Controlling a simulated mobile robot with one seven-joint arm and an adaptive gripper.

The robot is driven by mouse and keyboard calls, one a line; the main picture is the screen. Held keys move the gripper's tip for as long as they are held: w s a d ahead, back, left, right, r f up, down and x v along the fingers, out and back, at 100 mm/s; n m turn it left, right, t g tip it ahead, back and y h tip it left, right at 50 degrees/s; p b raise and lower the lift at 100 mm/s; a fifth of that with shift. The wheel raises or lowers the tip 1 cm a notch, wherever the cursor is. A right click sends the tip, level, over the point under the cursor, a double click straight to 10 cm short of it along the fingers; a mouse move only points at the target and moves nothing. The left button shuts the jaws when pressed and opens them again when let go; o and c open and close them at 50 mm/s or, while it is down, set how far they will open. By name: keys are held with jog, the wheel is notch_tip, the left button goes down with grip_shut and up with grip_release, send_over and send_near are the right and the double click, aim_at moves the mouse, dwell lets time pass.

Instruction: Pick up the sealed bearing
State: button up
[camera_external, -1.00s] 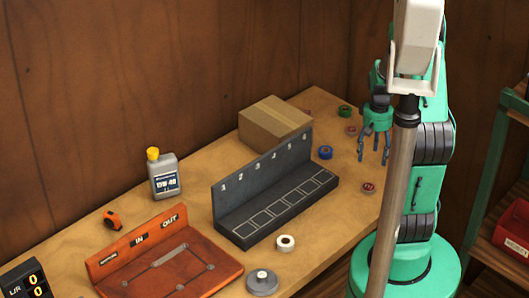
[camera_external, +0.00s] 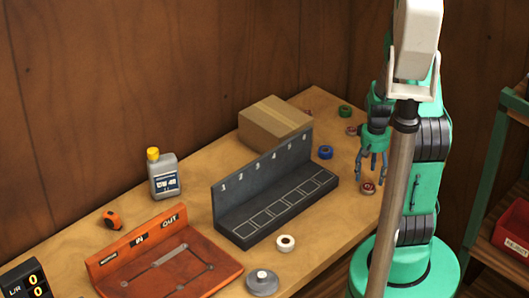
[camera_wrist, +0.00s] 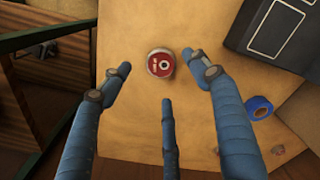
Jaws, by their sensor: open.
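A round part with a red face and a dark centre hole (camera_external: 368,188), likely a sealed bearing, lies on the wooden bench near its right edge. In the wrist view the red-faced part (camera_wrist: 154,66) lies between and beyond my spread fingertips, with bare wood around it. My gripper (camera_external: 371,177) is just above it, fingers pointing down, open and empty. The wrist view shows three blue fingers of my gripper (camera_wrist: 158,74) apart, none clearly touching the part. Other round parts are a blue one (camera_external: 325,153), a green one (camera_external: 345,110) and a white one (camera_external: 285,243).
A dark numbered rack (camera_external: 262,222) with empty outlined squares stands left of my gripper. A cardboard box (camera_external: 273,124) is behind it. An orange IN/OUT board (camera_external: 215,270), a grey knobbed disc (camera_external: 262,283) and a bottle (camera_external: 164,178) are further left. A shelf (camera_external: 490,170) stands right.

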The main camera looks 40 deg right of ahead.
aim_at(369, 186)
jog(key=shift+w+f+b, duration=0.1)
jog(key=shift+f+b, duration=0.4)
jog(key=shift+f, duration=2.1)
jog(key=c, duration=1.3)
jog(key=shift+r, duration=0.1)
jog(key=shift+r, duration=0.4)
notch_tip(369, 186, up, 3)
jog(key=shift+r+p, duration=0.1)
jog(key=shift+p, duration=0.35)
jog(key=s+a, duration=0.3)
jog(key=s, duration=0.1)
jog(key=s+a, duration=0.3)
jog(key=s, duration=0.1)
jog(key=s+a+r+p, duration=0.1)
jog(key=s+a, duration=0.3)
jog(key=shift+s+a, duration=0.1)
jog(key=shift+s, duration=0.05)
